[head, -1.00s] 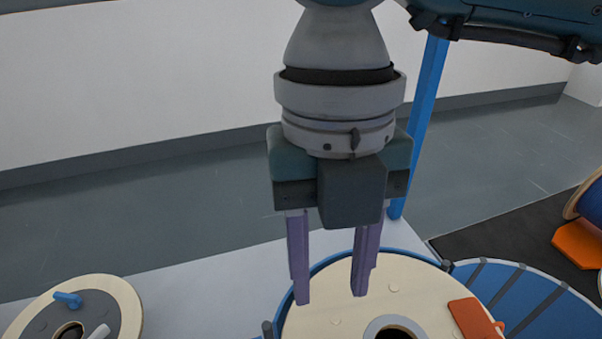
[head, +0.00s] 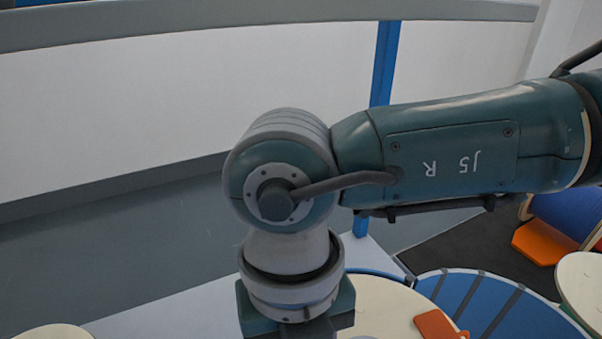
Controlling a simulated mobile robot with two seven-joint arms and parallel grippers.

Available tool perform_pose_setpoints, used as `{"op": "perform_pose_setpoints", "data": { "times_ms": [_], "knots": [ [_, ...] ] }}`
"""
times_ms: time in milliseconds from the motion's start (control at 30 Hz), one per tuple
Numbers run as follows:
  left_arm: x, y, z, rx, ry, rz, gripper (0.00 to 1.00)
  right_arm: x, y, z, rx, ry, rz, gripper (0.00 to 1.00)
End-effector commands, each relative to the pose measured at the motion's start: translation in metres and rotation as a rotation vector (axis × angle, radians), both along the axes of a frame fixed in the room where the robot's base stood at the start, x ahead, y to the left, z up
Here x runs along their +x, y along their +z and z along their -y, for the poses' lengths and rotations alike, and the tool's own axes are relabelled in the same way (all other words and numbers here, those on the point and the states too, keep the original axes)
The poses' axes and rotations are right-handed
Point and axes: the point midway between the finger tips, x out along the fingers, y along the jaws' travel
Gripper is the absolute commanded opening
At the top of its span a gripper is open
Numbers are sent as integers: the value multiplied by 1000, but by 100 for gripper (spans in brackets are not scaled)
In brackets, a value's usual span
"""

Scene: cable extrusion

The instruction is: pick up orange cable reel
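My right gripper (head: 296,316) points down at the bottom edge of the head view. Only its upper body shows; its fingers are cut off below the frame. It is in front of the left part of a large reel with a cream disc (head: 385,303), mostly below the frame. I cannot tell whether it touches the reel or holds anything. An orange tag (head: 437,325) lies on the disc's right side. No cable on this reel shows, so I cannot tell if it is the orange one. My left gripper is not in view.
A blue round surface with dark stripes (head: 495,305) lies right of the cream disc. A blue reel (head: 565,215) with an orange block (head: 541,243) is at the far right. Another cream disc (head: 52,333) shows at bottom left. A blue post (head: 384,65) stands behind my arm.

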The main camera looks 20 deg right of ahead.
Motion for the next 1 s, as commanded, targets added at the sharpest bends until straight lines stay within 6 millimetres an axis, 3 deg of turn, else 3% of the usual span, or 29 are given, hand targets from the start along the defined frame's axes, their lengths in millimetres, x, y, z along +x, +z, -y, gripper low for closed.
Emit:
{"op": "perform_pose_setpoints", "data": {
  "times_ms": [67,333,1000],
  "knots": [
    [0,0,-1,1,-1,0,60,0,0,0,0,0,0,30],
    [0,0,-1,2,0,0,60,0,0,0,0,0,0,0],
    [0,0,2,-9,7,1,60,0,1,0,1,0,0,0]
  ]
}}
